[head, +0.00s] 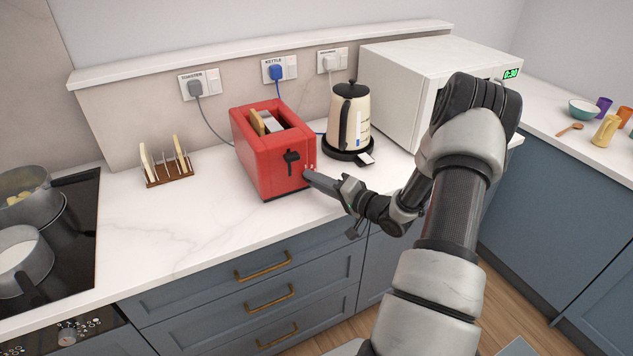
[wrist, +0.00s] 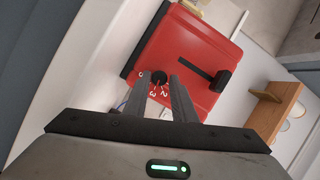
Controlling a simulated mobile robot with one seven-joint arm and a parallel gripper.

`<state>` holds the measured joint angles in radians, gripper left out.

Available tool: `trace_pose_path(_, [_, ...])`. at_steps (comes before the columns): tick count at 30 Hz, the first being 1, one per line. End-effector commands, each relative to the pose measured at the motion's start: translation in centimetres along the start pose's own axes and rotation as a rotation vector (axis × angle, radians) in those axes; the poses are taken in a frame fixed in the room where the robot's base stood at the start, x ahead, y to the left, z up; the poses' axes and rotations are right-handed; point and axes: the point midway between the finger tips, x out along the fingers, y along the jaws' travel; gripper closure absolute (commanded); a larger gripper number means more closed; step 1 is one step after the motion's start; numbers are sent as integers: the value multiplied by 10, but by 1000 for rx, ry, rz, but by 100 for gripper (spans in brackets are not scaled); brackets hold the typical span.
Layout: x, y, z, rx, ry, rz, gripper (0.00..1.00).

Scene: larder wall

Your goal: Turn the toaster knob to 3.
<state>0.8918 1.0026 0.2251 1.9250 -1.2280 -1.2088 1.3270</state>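The red toaster (head: 262,160) stands on the counter with bread in its slot. Its dark round knob (wrist: 159,78) shows in the wrist view, with white marks 0, 2 and 3 on the red face around it. I cannot make out where the knob points. In the head view my gripper hides the knob. My gripper (wrist: 159,76) is at the knob, one finger on each side of it; it also shows against the toaster's lower right front in the head view (head: 307,175). I cannot tell whether the fingers touch the knob.
The toaster's black lever (head: 291,157) is left of my gripper. A kettle (head: 348,118) and a microwave (head: 420,80) stand to the right. A toast rack (head: 167,170) and a hob with pots (head: 70,240) are to the left. The front counter is clear.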

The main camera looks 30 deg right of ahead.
Motion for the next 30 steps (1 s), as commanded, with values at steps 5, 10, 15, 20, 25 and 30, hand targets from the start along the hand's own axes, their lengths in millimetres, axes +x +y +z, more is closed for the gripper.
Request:
trace_pose_path(5, [0, 0, 0, -1, -1, 0, 61])
trace_pose_path(10, [-1, 0, 1, 0, -2, 2, 61])
trace_pose_path(15, [-12, 1, 0, 0, 0, 4, 61])
trace_pose_path(20, [-43, 2, -1, 0, 2, 5, 61])
trace_pose_path(25, [-85, 1, 0, 0, 2, 5, 61])
trace_pose_path(30, [-126, 1, -1, 0, 3, 4, 61])
